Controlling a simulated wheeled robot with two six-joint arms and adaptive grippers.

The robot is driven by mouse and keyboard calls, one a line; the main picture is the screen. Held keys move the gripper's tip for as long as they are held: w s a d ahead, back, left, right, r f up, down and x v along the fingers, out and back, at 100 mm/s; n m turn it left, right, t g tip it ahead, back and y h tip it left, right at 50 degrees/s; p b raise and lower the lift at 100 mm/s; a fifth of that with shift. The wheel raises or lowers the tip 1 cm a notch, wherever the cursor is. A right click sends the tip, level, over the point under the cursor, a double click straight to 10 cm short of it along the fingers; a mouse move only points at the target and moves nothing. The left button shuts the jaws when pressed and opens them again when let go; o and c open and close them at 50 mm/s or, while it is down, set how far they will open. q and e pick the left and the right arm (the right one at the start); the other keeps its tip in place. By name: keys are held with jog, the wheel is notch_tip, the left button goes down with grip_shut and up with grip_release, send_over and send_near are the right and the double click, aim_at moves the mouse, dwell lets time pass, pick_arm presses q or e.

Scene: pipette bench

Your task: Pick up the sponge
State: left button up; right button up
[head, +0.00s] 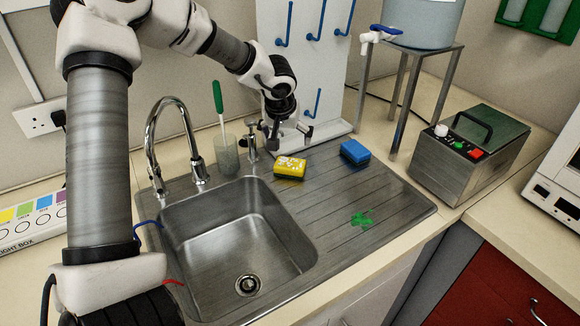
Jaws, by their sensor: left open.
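A yellow sponge (290,168) with whitish patches on its top lies on the steel draining board beside the sink. A blue sponge-like block (355,153) with a dark lower layer lies to its right, near the back edge of the board. My left gripper (290,140) hangs just behind and above the yellow sponge, with its fingers apart and nothing seen between them. I cannot tell the exact gap between fingers and sponge. My right gripper is not in view.
The sink basin (240,225) and curved tap (152,140) lie left of the sponges. A beaker with a green-handled brush (218,98) stands behind. A white peg board (330,75) rises behind my gripper. A metal bath (470,150) stands right. The ribbed board (345,195) is mostly clear.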

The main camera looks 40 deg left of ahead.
pick_arm(q)
jog(key=b, duration=0.3)
send_near(289, 165)
notch_tip(289, 165, down, 2)
jog(key=shift+w+f, duration=0.3)
jog(key=shift+f, duration=0.35)
jog(key=x, duration=0.7)
jog(key=shift+w+a, duration=0.15)
jog(key=shift+a, duration=0.05)
jog(key=shift+d+r, duration=0.1)
jog(key=shift+r, duration=0.1)
jog(key=c, duration=0.6)
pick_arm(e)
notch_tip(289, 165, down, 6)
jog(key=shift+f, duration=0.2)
